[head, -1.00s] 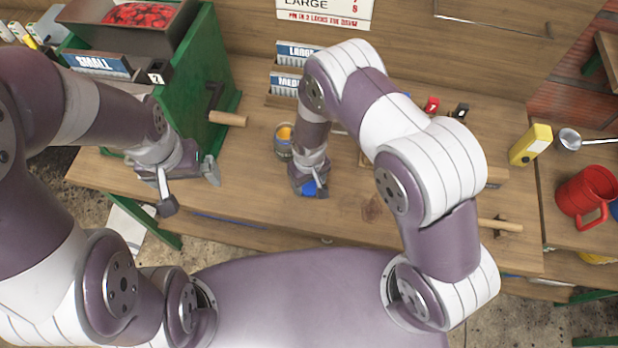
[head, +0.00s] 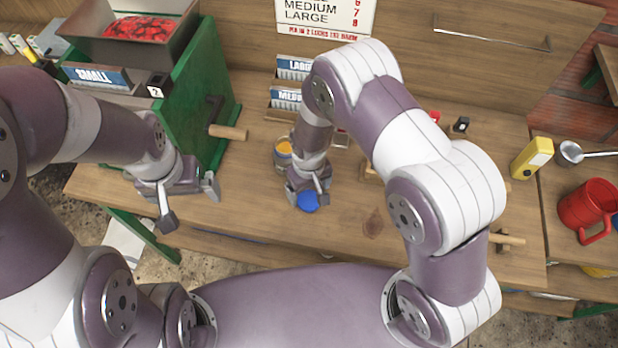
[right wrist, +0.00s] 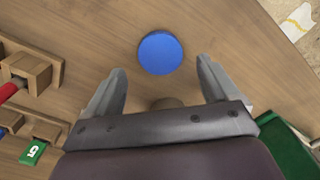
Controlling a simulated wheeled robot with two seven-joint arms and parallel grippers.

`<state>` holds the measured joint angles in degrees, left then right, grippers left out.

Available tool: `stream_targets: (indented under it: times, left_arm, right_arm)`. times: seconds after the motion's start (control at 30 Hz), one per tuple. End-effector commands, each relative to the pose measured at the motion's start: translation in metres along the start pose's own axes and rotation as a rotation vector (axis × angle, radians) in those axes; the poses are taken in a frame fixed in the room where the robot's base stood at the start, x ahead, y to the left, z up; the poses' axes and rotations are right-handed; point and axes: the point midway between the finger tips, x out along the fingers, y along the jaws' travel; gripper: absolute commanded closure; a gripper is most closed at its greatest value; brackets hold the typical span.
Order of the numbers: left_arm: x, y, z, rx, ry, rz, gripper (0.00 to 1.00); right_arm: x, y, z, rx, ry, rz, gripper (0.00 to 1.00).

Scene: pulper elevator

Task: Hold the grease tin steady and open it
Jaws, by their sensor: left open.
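A small open tin (head: 283,153) with yellow-orange content stands on the bench, just left of my right forearm in the head view. A round blue disc (head: 308,202), like a lid, is on the bench nearer to me; it also shows in the right wrist view (right wrist: 160,53). I cannot tell whether anything is under it. My right gripper (head: 309,188) points down by the blue disc; in the right wrist view its fingers (right wrist: 161,75) are apart with nothing gripped. My left gripper (head: 190,204) is open and empty over the bench's left front, away from both.
A green machine (head: 200,95) with a wooden-handled crank (head: 228,132) stands at the left. Card boxes (head: 287,98) stand behind the tin. A yellow box (head: 532,157) and red mug (head: 588,208) are at the right. The bench's front middle (head: 350,240) is clear.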

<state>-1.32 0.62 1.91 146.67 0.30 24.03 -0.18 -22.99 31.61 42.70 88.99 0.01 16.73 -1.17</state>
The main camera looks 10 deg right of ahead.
Motion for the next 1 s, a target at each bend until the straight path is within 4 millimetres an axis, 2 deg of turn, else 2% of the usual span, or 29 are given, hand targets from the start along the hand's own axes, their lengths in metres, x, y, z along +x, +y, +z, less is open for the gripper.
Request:
stream_targets:
  times: [0.1,0.23,0.33,0.47,0.57,0.67,0.7,0.8,0.9,1.0]
  left_arm:
    - [0.011,0.000,0.001,0.000,0.000,0.000,0.00]
    - [0.016,0.000,0.002,0.000,0.000,0.000,0.00]
    - [0.018,0.000,0.002,0.000,0.000,0.000,0.00]
    - [0.018,0.000,0.002,0.000,0.000,0.000,0.00]
    - [0.017,0.000,0.002,0.000,0.000,0.000,0.00]
    - [0.017,0.000,0.002,0.000,0.000,0.000,0.00]
    - [0.017,0.000,0.002,0.000,0.000,0.000,0.00]
    - [0.017,0.000,0.002,0.000,0.000,0.000,0.00]
    - [0.019,0.000,0.002,0.000,0.000,0.000,0.00]
    - [0.041,0.000,0.005,0.000,0.000,0.000,0.00]
  right_arm:
    - [-0.030,0.000,-0.001,0.000,0.006,0.000,0.12]
    - [-0.058,0.000,-0.001,0.000,0.004,0.000,0.12]
    - [-0.071,0.000,0.000,0.000,0.002,0.000,0.12]
    - [-0.078,0.000,0.001,0.000,-0.001,0.000,0.12]
    - [-0.091,0.010,0.005,0.029,0.010,0.000,0.12]
    - [-0.131,0.042,0.033,0.138,0.046,0.003,0.12]
    - [-0.147,0.055,0.050,0.191,0.062,0.005,0.12]
    - [-0.175,0.076,0.095,0.305,0.096,0.013,0.12]
    - [-0.186,0.083,0.127,0.378,0.115,0.020,0.12]
    - [-0.167,0.085,0.139,0.403,0.120,0.022,0.12]
